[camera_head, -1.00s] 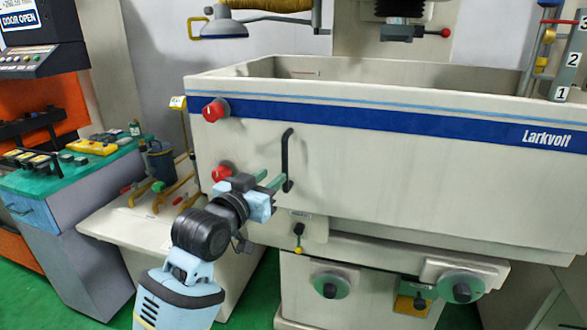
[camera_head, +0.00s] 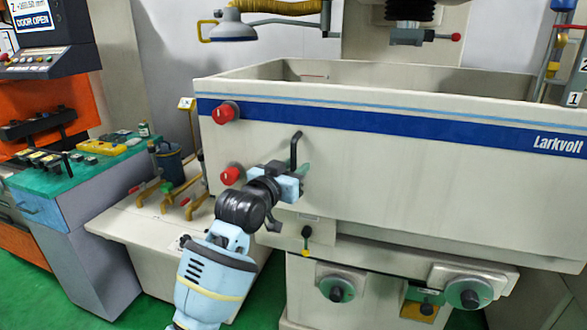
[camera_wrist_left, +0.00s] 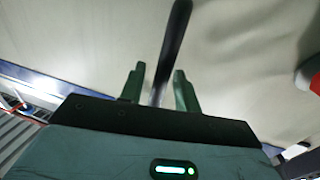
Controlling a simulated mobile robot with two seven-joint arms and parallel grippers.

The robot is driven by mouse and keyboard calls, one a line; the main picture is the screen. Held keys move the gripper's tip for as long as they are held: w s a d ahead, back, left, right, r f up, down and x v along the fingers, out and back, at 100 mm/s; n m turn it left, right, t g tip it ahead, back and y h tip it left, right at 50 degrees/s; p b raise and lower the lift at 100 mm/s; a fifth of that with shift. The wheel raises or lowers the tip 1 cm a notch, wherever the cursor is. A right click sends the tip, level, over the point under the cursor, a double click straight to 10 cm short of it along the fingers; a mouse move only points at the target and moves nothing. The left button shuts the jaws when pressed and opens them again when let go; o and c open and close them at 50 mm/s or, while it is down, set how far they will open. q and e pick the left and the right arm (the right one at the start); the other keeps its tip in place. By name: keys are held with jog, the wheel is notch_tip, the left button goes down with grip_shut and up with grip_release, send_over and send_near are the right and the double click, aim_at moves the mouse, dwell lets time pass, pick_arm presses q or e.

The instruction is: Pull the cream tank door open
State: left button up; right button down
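The cream tank door (camera_head: 400,160) is the broad front panel with a blue stripe and "Larkvolt" lettering. It looks flush with the tank, with no gap showing. Its black upright bar handle (camera_head: 295,150) is at the panel's left side. My left gripper (camera_head: 303,170) is at the handle's lower part, which it partly hides. In the left wrist view the black handle (camera_wrist_left: 174,40) runs down between the two green fingers of my left gripper (camera_wrist_left: 158,88). The fingers are apart, with space beside the handle. My right gripper is not in view.
Two red knobs (camera_head: 224,113) (camera_head: 230,175) sit left of the handle. A small black lever with a yellow tip (camera_head: 306,240) hangs below it. A low cream bench with tools (camera_head: 140,240) and a green-topped cabinet (camera_head: 75,180) stand left.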

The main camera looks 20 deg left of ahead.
pick_arm(q)
jog(key=shift+c, duration=0.2)
grip_shut()
jog(key=shift+f, duration=0.1)
